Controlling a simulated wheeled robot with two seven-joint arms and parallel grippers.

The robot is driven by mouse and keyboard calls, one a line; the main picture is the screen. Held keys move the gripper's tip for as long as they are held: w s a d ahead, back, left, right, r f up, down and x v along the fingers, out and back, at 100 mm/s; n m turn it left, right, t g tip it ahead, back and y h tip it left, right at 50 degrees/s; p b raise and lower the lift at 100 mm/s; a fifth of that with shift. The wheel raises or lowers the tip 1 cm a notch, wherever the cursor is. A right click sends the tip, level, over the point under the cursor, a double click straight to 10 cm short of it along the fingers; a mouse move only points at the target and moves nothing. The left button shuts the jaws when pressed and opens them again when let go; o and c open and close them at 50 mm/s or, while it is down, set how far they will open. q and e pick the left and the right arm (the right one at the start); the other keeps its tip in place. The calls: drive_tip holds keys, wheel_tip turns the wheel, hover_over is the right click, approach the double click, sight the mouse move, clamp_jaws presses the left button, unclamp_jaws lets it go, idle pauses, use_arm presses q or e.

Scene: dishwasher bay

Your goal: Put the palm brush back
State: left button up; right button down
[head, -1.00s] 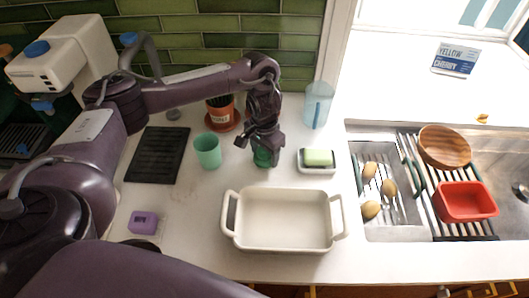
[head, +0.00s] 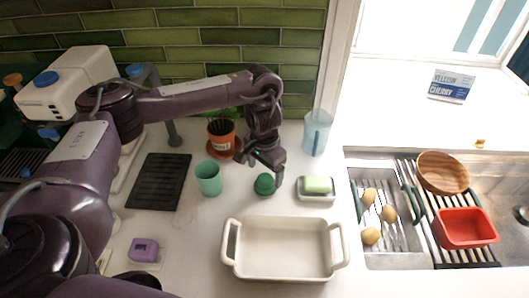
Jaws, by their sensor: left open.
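The palm brush (head: 264,186) looks like a small green domed knob. It stands on the white counter between the mint cup and the soap dish. My left gripper (head: 266,172) is open, with its fingers pointing down just above and behind the brush. One finger hangs at the brush's right side; I cannot tell whether it touches. The brush's underside is hidden. My right gripper is not in view.
A mint cup (head: 209,179) stands left of the brush, a soap dish (head: 317,197) with green soap to its right. A white baking dish (head: 283,272) lies in front. Behind are a potted plant (head: 221,143) and a clear blue jug (head: 317,133).

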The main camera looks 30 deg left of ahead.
sight(265, 177)
use_arm(q)
wheel_tip(265, 177, up, 7)
drive_tip(key=p, duration=0.1)
drive_tip(key=shift+r, duration=0.1)
idle(0.6)
